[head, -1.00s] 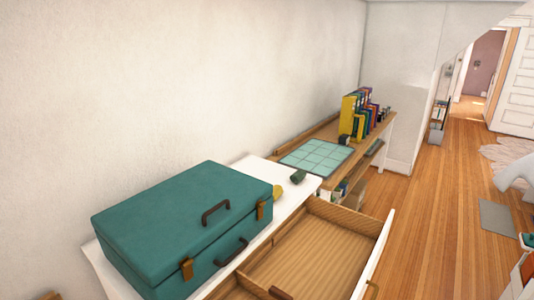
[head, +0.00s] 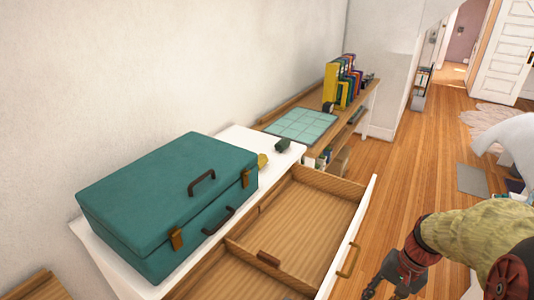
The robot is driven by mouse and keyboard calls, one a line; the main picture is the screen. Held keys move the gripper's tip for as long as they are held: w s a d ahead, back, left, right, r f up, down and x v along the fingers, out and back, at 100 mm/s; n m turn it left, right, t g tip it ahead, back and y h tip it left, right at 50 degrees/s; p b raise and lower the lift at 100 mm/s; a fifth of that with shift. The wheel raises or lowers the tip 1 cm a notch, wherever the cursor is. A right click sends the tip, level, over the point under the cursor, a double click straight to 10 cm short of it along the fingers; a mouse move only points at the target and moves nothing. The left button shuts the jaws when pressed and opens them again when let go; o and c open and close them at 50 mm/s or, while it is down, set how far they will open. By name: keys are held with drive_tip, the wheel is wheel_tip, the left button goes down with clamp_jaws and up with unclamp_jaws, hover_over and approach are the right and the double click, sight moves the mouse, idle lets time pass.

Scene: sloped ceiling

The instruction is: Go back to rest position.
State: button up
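My gripper (head: 385,290) is at the bottom of the head view, right of the open drawer, at the end of my arm. It points down and is partly cut off by the frame edge. Its fingers are dark and small, so I cannot tell whether they are open or shut. I see nothing held in the part that shows.
An open wooden drawer (head: 305,222) with a brass handle juts out left of my gripper. A teal case (head: 165,195) lies on the white dresser top (head: 240,140). A shelf with binders (head: 343,82) stands behind.

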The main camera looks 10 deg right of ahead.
drive_tip(key=s+a+r+n+t+h+p, duration=0.1)
drive_tip(key=a+r+n+t+h, duration=0.2)
drive_tip(key=a+r+n, duration=0.6)
drive_tip(key=a+r+t, duration=0.2)
drive_tip(key=a+r, duration=0.6)
drive_tip(key=shift+s+r+t, duration=0.15)
drive_tip(key=shift+r+t, duration=0.15)
drive_tip(key=shift+r, duration=0.1)
